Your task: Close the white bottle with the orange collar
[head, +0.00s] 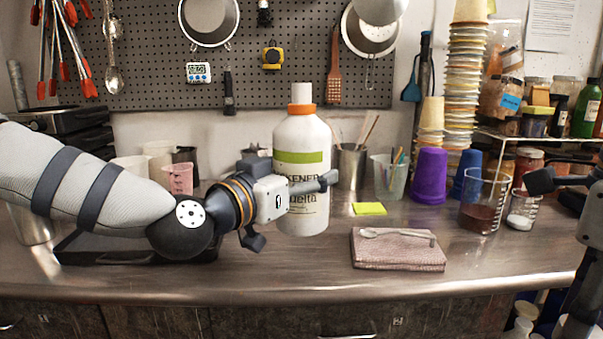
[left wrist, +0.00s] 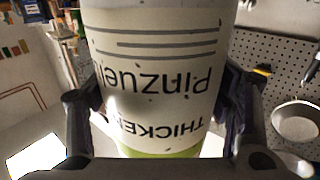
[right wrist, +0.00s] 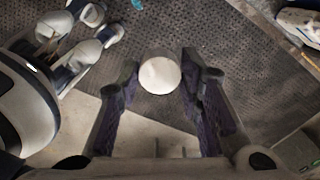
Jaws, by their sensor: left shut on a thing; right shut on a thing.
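The white bottle (head: 303,205) with the orange collar (head: 301,109) stands upright on the counter in the middle of the head view. A narrow white neck or nozzle (head: 302,93) rises above the collar. My left gripper (head: 290,190) is shut around the bottle's body from the left. Its fingers lie on both sides of the label in the left wrist view, where the bottle (left wrist: 155,75) fills the middle. My right gripper (head: 545,180) is at the right edge of the head view. In the right wrist view it is shut on a small white cap (right wrist: 160,73) at its fingertips.
A folded pink cloth with a spoon (head: 400,250) and a yellow-green note (head: 369,209) lie right of the bottle. Purple (head: 429,176) and blue cups, a glass beaker of dark red liquid (head: 480,212) and stacked cups stand farther right. A black tray lies under my left arm.

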